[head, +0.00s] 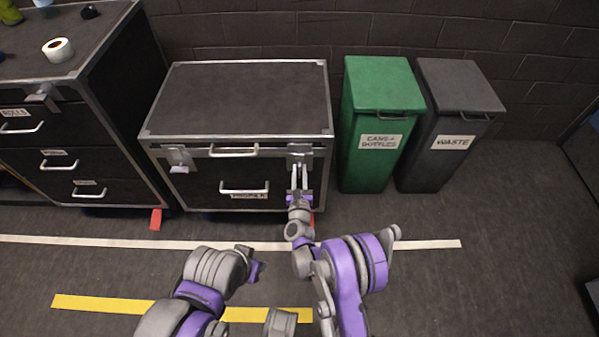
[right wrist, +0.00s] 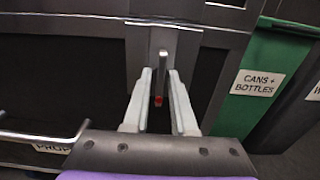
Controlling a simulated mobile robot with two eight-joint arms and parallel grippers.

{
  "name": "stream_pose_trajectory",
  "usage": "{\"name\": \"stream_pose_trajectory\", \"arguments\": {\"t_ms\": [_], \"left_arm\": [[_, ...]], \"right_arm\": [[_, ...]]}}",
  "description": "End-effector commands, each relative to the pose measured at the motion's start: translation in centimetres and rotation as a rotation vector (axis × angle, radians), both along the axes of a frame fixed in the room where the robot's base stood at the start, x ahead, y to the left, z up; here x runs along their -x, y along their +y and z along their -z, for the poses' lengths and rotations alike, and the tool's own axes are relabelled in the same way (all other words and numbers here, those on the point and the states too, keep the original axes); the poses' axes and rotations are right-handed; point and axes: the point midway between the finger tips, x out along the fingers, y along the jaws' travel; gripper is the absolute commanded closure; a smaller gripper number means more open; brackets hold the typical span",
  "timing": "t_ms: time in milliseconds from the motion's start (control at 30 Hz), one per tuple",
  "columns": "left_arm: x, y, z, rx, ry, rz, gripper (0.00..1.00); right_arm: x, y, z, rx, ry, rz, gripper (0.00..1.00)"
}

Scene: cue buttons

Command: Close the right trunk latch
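The black trunk (head: 240,95) with metal edges stands against the wall, its lid down. Its right latch (head: 300,150) is on the upper front at the right; the left latch (head: 179,162) is on the left side. My right gripper (head: 299,170) is in front of the right latch. In the right wrist view the fingers of the gripper (right wrist: 160,85) are apart, on either side of the latch's narrow metal lever (right wrist: 163,60), which has a red spot at its lower end. I cannot tell whether the fingers touch it.
A green cans and bottles bin (head: 372,100) and a grey waste bin (head: 455,95) stand right of the trunk. A black drawer cabinet (head: 95,125) stands to its left. The floor in front is clear, with white and yellow tape lines.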

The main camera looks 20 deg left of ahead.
Motion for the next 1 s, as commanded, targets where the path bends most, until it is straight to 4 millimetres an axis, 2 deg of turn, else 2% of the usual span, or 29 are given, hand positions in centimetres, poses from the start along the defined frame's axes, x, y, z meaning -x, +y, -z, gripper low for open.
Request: {"name": "stream_pose_trajectory", "arguments": {"t_ms": [533,1000], "left_arm": [[-0.1,0.0,0.5,0.000,0.002,0.000,0.60],[-0.4,0.0,2.5,0.000,0.006,0.000,0.60]], "right_arm": [[0.0,-0.1,0.1,0.060,-0.017,0.000,1.00],[0.0,-0.3,0.1,0.424,-0.121,0.000,1.00]]}}
